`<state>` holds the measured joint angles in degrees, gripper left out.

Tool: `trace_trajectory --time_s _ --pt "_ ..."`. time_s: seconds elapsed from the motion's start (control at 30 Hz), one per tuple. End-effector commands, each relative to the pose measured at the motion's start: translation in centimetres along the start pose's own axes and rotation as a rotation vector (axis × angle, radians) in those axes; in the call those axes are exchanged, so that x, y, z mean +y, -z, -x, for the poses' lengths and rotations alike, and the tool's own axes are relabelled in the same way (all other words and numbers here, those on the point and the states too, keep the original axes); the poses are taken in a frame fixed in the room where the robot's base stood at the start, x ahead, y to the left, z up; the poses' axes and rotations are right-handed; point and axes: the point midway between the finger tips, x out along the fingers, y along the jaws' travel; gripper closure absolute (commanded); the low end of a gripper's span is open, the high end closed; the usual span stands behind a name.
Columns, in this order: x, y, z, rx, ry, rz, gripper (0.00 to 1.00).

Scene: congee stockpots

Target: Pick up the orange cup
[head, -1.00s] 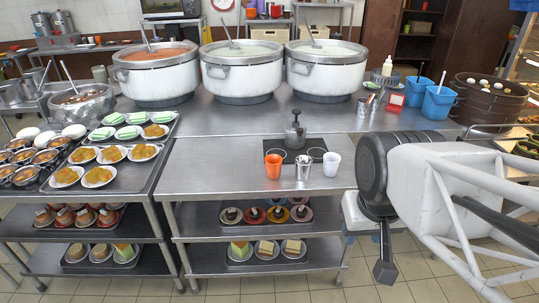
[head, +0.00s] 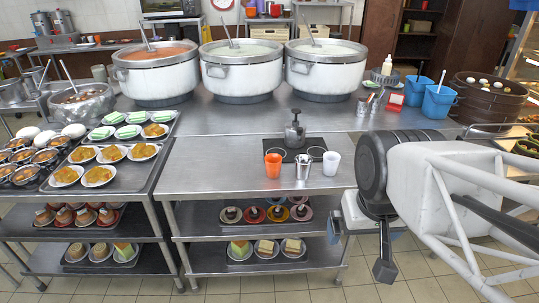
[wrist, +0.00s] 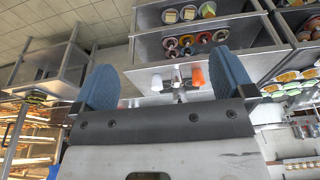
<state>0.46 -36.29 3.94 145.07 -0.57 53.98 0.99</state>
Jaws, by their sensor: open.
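The orange cup (head: 273,166) stands upright on the front steel table, left of a metal cup (head: 303,166) and a white cup (head: 331,163). In the wrist view the orange cup (wrist: 198,78) shows beyond my fingers, inside the gap and nearer the right finger. The metal cup and the white cup (wrist: 157,82) are also in that gap. My gripper (wrist: 163,66) is open and empty, its two blue fingers wide apart. In the head view my gripper (head: 335,226) is partly hidden by my arm, to the right of the table and apart from the cups.
A dark metal press (head: 295,132) stands on a black hob (head: 312,153) behind the cups. The table (head: 215,170) left of the cups is bare. Plates of food fill the left table, and large pots (head: 240,75) stand at the back. Lower shelves hold small dishes.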

Motion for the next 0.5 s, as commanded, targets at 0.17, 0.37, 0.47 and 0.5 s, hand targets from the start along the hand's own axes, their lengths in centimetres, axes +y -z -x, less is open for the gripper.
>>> trace_trajectory --time_s 0.17,0.37,0.47,0.5 --pt "-0.4 0.6 -0.2 -0.007 0.025 -0.027 0.00" --pt "-2.1 3.0 -1.1 -0.037 0.124 -0.141 0.00" --pt "-3.5 4.9 -1.9 -0.062 0.202 -0.236 0.00" --pt "-4.0 5.8 -2.3 -0.073 0.235 -0.280 0.00"
